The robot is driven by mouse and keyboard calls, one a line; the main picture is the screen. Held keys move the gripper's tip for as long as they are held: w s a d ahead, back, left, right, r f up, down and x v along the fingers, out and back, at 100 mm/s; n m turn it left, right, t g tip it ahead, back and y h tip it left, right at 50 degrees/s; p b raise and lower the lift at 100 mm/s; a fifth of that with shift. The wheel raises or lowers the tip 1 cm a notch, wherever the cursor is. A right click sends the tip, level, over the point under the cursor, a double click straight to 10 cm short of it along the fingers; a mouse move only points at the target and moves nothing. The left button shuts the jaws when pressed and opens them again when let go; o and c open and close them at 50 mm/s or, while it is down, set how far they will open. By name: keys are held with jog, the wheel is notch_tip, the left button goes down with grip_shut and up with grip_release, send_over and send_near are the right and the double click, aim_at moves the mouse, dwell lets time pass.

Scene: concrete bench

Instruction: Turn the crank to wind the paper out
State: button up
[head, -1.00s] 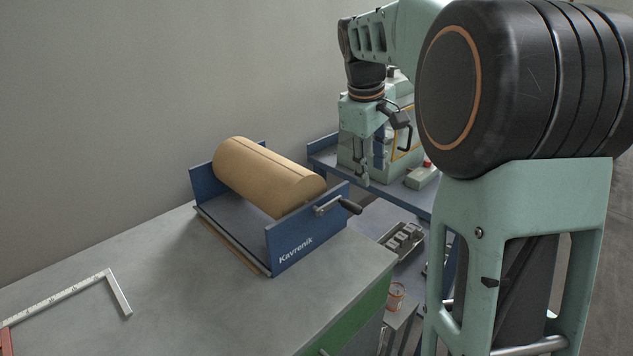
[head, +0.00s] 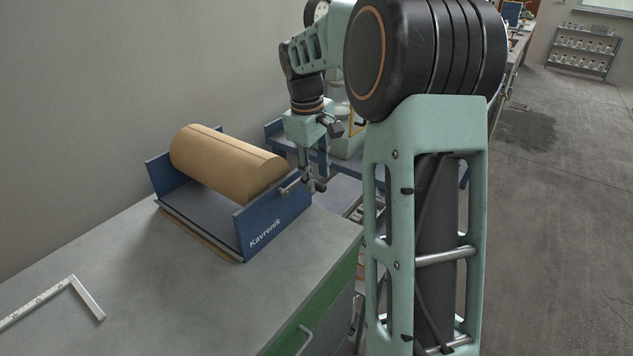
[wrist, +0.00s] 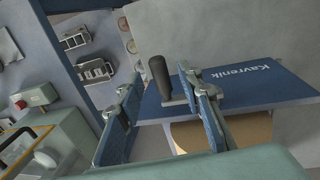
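A brown paper roll (head: 228,168) lies across a blue stand (head: 272,226) marked "Kavrenik" on the grey bench; part of the roll also shows in the wrist view (wrist: 250,130). The crank (head: 290,186) is on the outer face of the stand's right end plate. Its dark handle (wrist: 158,72) points outward in the wrist view. My gripper (head: 314,182) is at the crank, pointing down in the head view. In the wrist view my gripper (wrist: 160,80) is open, with the handle showing between its fingers, closer to the right one. I cannot tell whether they touch it.
A white angled ruler (head: 84,296) lies at the front left of the bench top (head: 150,300). The bench has a green drawer front (head: 318,312). A lower blue table with a machine stands behind my gripper. A wall (head: 120,70) is behind the roll. Open floor lies right.

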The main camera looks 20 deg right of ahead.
jog(key=shift+w+d+f, duration=0.1)
jog(key=shift+f, duration=0.8)
jog(key=shift+c, duration=0.4)
grip_shut()
